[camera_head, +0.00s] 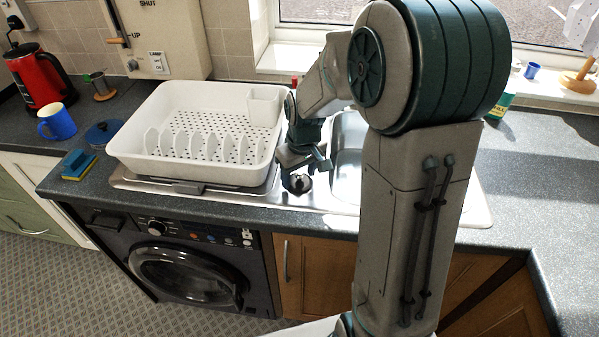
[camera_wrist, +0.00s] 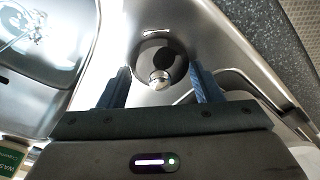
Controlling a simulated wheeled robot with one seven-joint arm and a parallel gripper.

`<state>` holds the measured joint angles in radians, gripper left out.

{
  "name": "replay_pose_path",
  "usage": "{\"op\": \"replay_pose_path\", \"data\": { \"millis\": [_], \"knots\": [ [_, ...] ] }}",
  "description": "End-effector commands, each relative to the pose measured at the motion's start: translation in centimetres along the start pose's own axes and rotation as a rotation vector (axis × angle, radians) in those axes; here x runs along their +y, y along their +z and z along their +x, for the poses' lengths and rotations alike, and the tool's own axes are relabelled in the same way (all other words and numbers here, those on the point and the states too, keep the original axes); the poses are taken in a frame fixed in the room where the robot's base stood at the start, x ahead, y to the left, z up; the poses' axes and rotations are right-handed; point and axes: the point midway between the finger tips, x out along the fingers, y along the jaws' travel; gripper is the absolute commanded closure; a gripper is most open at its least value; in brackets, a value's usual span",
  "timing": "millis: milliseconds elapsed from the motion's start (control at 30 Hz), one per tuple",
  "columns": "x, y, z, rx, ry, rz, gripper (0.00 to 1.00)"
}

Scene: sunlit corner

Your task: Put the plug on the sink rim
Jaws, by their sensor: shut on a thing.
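The plug (camera_head: 298,184) is a small dark round piece with a pale metal knob. It hangs at the fingertips of my gripper (camera_head: 304,164), over the steel sink unit between the dish rack and the main basin. In the wrist view, the plug (camera_wrist: 175,58) lies between the two fingers of my gripper (camera_wrist: 160,82), which are shut on it. The sink rim (camera_head: 325,203) runs along the front of the steel unit, below and in front of the plug. I cannot tell whether the plug touches the steel. My arm hides part of the basin (camera_head: 346,150).
A white dish rack (camera_head: 140,150) stands just left of my gripper. The right worktop (camera_head: 545,170) is clear.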

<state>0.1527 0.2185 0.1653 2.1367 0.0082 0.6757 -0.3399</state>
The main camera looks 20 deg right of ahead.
Motion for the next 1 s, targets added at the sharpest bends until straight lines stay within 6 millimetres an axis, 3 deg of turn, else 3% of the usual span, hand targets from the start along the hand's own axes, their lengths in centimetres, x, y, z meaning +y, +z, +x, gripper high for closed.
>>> {"op": "replay_pose_path", "data": {
  "millis": [133,167,200,233,633,1000],
  "knots": [
    [0.0,0.1,0.5,0.000,0.000,0.000,0.65],
    [0.0,0.0,0.3,0.000,0.000,0.000,0.36],
    [0.0,0.0,0.3,0.000,0.000,0.000,0.25],
    [0.0,0.0,0.3,0.000,0.000,0.000,0.19],
    [0.0,-0.1,-0.5,0.003,0.001,0.000,0.19],
    [0.0,-0.1,-8.0,0.005,0.003,0.000,0.19]
  ]
}}
